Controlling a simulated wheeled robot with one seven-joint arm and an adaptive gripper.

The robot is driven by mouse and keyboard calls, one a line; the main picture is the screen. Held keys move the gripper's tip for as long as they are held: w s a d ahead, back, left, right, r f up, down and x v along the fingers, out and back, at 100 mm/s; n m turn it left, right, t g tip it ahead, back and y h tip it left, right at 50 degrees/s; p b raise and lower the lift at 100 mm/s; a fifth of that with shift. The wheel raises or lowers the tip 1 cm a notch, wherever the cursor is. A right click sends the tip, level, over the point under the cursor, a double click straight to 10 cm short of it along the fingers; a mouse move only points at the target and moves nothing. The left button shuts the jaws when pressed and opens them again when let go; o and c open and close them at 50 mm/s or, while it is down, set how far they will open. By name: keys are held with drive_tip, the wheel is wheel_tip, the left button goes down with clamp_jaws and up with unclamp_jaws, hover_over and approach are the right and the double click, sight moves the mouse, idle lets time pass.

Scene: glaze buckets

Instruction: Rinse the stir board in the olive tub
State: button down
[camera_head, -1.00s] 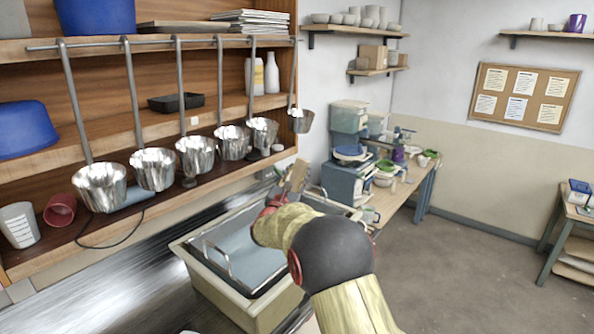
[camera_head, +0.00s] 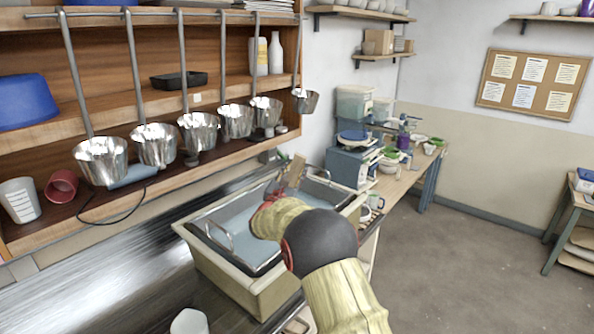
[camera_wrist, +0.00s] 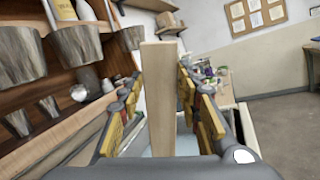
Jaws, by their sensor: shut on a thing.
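The stir board, a flat pale wooden strip, is held in my gripper (camera_head: 284,184). It shows partly in the head view (camera_head: 297,169) and rises in the middle of the wrist view (camera_wrist: 160,100). In the wrist view the yellow-padded fingers of my gripper (camera_wrist: 160,92) are on both sides of it. The tub (camera_head: 243,289), pale beige-olive with bluish liquid and metal handles inside, stands below. My gripper is over its far part; my arm hides some of the tub. I cannot tell whether the board touches the liquid.
Several metal ladles (camera_head: 156,146) hang from a rail left of the tub. A white cup (camera_head: 189,322) stands at the front edge of the view. A bench (camera_head: 400,183) with pots lies beyond the tub. Floor on the right (camera_head: 465,265) is clear.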

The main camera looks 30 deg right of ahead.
drive_tip(key=w+f+b, duration=0.4)
drive_tip(key=f+b, duration=0.3)
drive_tip(key=f, duration=0.3)
drive_tip(key=shift+w+a+f, duration=0.2)
drive_tip(key=shift+a, duration=0.1)
idle(0.4)
